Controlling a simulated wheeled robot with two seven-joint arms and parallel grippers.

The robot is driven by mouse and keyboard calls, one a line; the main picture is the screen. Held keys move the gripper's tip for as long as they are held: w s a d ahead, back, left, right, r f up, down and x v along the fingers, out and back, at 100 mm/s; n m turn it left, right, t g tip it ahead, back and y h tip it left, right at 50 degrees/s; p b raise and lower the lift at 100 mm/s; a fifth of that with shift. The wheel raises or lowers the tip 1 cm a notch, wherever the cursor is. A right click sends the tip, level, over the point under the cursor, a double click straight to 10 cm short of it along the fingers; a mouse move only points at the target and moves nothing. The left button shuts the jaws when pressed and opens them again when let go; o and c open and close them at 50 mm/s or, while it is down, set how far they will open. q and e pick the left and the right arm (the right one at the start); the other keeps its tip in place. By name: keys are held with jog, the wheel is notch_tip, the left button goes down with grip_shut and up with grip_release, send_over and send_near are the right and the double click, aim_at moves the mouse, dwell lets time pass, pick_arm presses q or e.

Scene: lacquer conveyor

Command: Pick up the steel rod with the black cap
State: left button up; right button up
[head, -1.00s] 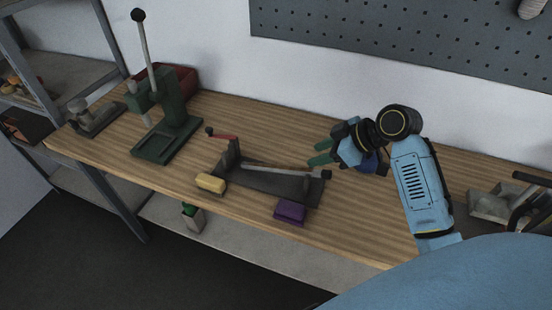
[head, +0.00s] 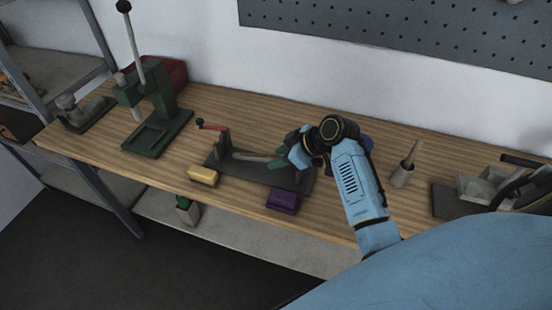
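The steel rod (head: 252,157) lies across a dark stand with a base plate (head: 232,172) on the wooden workbench. Its left part shows; its right end and the black cap are hidden behind my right gripper and wrist. My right gripper (head: 283,151) is at the rod's right part, with its green fingers apart, one on the far side and one near the rod. I cannot tell whether they touch it. My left gripper is not in view.
A red crank handle with a black knob (head: 201,122) rises at the stand's left. A yellow block (head: 203,176) and a purple block (head: 282,201) lie in front. A green press (head: 160,120) stands left, a grey cup (head: 402,177) right.

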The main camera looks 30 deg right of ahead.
grip_shut()
jog(key=shift+r, duration=0.2)
